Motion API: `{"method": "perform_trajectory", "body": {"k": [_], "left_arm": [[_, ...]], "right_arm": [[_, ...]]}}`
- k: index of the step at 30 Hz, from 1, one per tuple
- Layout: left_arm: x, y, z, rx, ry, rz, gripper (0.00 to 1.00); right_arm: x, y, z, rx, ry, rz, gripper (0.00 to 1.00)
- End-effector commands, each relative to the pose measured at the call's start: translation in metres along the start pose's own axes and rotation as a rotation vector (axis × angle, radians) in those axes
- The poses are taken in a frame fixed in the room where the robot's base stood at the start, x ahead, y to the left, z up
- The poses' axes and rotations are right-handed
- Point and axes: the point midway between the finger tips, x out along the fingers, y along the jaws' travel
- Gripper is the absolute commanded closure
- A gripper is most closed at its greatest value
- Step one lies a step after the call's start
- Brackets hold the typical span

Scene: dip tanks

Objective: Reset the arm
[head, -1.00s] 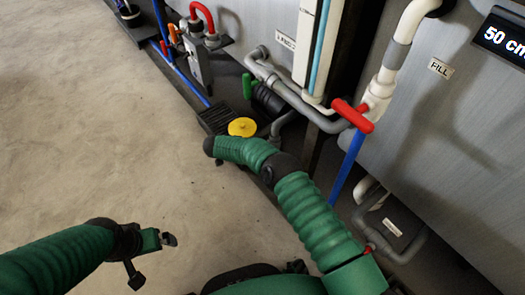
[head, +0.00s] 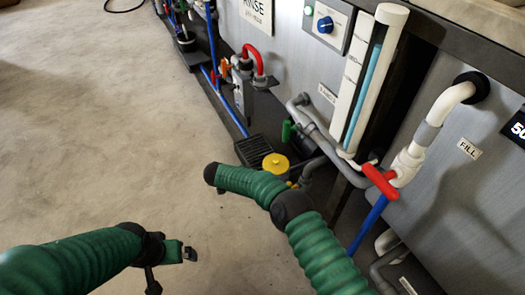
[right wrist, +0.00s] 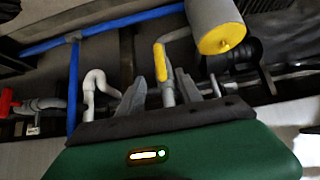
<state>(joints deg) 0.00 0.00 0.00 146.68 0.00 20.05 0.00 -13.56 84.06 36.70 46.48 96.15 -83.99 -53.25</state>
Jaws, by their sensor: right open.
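My right arm (head: 300,225) reaches in from the bottom right in the head view, beside the tank pipes; its gripper is hidden there. In the right wrist view my right gripper (right wrist: 160,88) shows its grey fingers apart, with nothing held between them. A yellow-handled lever (right wrist: 160,62) appears behind the fingers; I cannot tell how far away it is. My left gripper (head: 173,268) is over the bare floor at the lower left in the head view, with its fingers apart and empty.
A red-handled valve (head: 380,180) on a white fill pipe, a clear level tube (head: 365,95) and grey pipes line the tank front. A yellow cap (head: 275,163) sits by a black floor grate (head: 253,148). The concrete floor (head: 110,130) at the left is open.

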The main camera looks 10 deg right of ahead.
Motion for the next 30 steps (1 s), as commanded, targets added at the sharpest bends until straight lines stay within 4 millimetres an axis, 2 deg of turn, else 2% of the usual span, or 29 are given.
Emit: {"method": "perform_trajectory", "body": {"k": [2,5,8,11,12,14,15,16,17,18,21,24,30], "left_arm": [[0.0,0.0,0.0,0.0,0.0,0.0,0.0],[-0.002,0.0,0.0,0.0,0.0,0.0,0.0],[-0.005,0.0,-0.001,0.0,0.0,0.0,0.0],[-0.009,0.0,-0.002,0.0,0.0,0.0,0.0],[-0.012,0.0,-0.003,0.0,0.0,0.0,0.0],[-0.015,0.0,-0.004,0.0,0.0,0.0,0.0],[-0.017,0.0,-0.004,0.0,0.0,0.0,0.0],[-0.018,0.0,-0.004,0.0,0.0,0.0,0.0],[-0.019,0.0,-0.005,0.0,0.0,0.0,0.0],[-0.021,0.0,-0.005,0.0,0.0,0.0,0.0],[-0.024,0.0,-0.006,0.0,0.0,0.0,0.0],[-0.026,0.0,-0.006,0.0,0.0,0.0,0.0],[-0.029,0.0,-0.007,0.0,0.0,0.0,0.0]], "right_arm": [[0.0,0.0,-0.001,0.0,0.001,-0.002,0.58],[-0.008,-0.013,-0.013,0.004,0.021,-0.061,0.58],[-0.034,-0.051,-0.05,0.005,0.08,-0.251,0.58],[-0.088,-0.098,-0.102,-0.044,0.153,-0.559,0.58],[-0.116,-0.111,-0.123,-0.096,0.174,-0.701,0.58],[-0.152,-0.115,-0.142,-0.211,0.177,-0.877,0.58],[-0.169,-0.106,-0.147,-0.305,0.16,-0.962,0.58],[-0.177,-0.093,-0.149,-0.381,0.138,-1.008,0.58],[-0.18,-0.075,-0.149,-0.46,0.107,-1.035,0.58],[-0.18,-0.044,-0.148,-0.568,0.056,-1.049,0.58],[-0.162,0.043,-0.139,-0.776,-0.089,-0.993,0.58],[-0.144,0.117,-0.132,-0.892,-0.204,-0.902,0.58],[-0.122,0.235,-0.125,-1.017,-0.373,-0.728,0.58]]}}
